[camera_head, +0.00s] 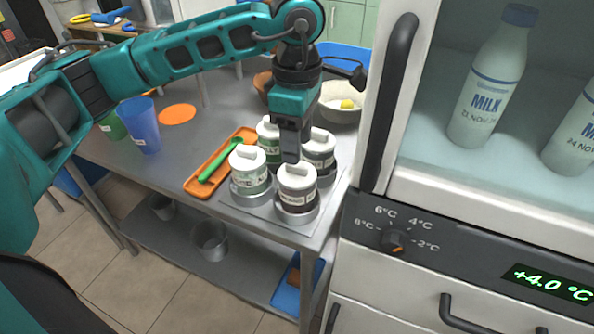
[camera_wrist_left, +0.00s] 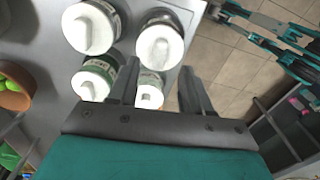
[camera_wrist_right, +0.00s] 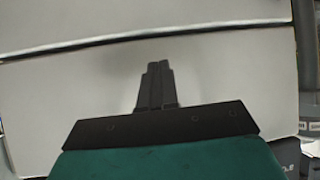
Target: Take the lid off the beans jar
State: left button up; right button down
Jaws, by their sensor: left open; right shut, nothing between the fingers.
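Several white-lidded jars stand close together on a metal table. The front right jar (camera_head: 296,188) has a dark label, the front left (camera_head: 250,172) a green one. Another dark-labelled jar (camera_head: 318,152) stands back right and a green one (camera_head: 267,138) back left. The labels are too small to tell which is the beans jar. All show lids with a raised grip. My left gripper (camera_head: 290,155) points down over the group, open and empty; in its wrist view the fingers (camera_wrist_left: 158,72) flank a partly hidden lid (camera_wrist_left: 149,95). My right gripper (camera_wrist_right: 157,70) is shut and empty before a pale surface.
An orange tray (camera_head: 203,186) with a green utensil lies left of the jars. A blue cup (camera_head: 140,127) stands further left, a white bowl (camera_head: 336,115) behind. A fridge (camera_head: 377,110) with milk bottles (camera_head: 490,80) borders the table on the right. An orange disc (camera_head: 177,114) lies on the table.

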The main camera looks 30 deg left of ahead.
aim_at(297, 170)
pick_arm(q)
notch_tip(297, 170, down, 4)
jog(key=shift+f, duration=0.15)
jog(key=shift+c, duration=0.4)
grip_shut()
